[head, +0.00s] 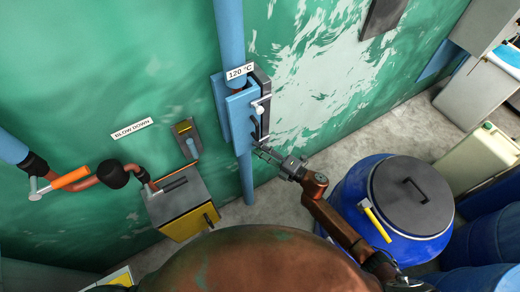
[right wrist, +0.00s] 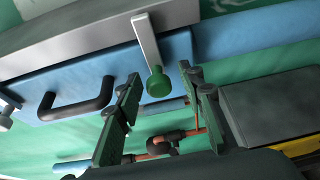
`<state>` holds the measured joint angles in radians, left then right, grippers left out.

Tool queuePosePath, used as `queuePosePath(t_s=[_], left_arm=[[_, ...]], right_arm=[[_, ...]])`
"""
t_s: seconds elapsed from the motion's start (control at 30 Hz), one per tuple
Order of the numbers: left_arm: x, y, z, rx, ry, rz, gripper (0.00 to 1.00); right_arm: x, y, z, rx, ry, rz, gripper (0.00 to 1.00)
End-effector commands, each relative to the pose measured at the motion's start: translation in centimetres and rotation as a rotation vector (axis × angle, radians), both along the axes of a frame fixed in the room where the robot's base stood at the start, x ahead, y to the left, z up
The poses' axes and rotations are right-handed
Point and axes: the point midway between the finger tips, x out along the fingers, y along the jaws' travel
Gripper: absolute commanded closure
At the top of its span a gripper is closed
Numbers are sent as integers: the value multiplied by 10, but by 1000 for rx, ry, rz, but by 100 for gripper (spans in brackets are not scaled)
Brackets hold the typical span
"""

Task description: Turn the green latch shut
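The green latch (right wrist: 158,83) shows in the right wrist view as a flat grey lever with a green round knob at its lower end. It is mounted on a blue box with a grey edge (right wrist: 60,75). In the head view this blue box (head: 239,118) is on the wall pipe, and a pale lever (head: 262,104) shows on its right side. My right gripper (head: 264,150) is just below the lever. In the right wrist view its fingers (right wrist: 162,86) are spread, with the knob in the gap between their tips; contact is not visible. My left gripper is not in view.
A black handle (right wrist: 77,103) is on the box left of the latch. A grey and yellow box (head: 180,205) with pipework stands left of the blue box. A blue drum (head: 345,190) with a grey lid (head: 411,194) stands on the right, beside my right forearm.

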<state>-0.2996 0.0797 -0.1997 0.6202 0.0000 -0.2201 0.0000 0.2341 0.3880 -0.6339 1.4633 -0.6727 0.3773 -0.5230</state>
Motion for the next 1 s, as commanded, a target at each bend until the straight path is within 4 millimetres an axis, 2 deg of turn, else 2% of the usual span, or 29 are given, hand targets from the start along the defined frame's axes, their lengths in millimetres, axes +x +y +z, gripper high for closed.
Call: queuePosePath(t_s=[0.13,0.27,0.5,0.7,1.0], left_arm=[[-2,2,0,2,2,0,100],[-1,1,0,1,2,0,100],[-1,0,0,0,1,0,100],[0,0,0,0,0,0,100],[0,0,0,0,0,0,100]], right_arm=[[-2,-3,0,0,0,0,64],[-12,-17,-1,-2,1,0,64],[-42,-57,-1,-2,3,-1,64],[-62,-85,0,-2,1,-1,64],[-71,-97,1,0,0,0,64]])
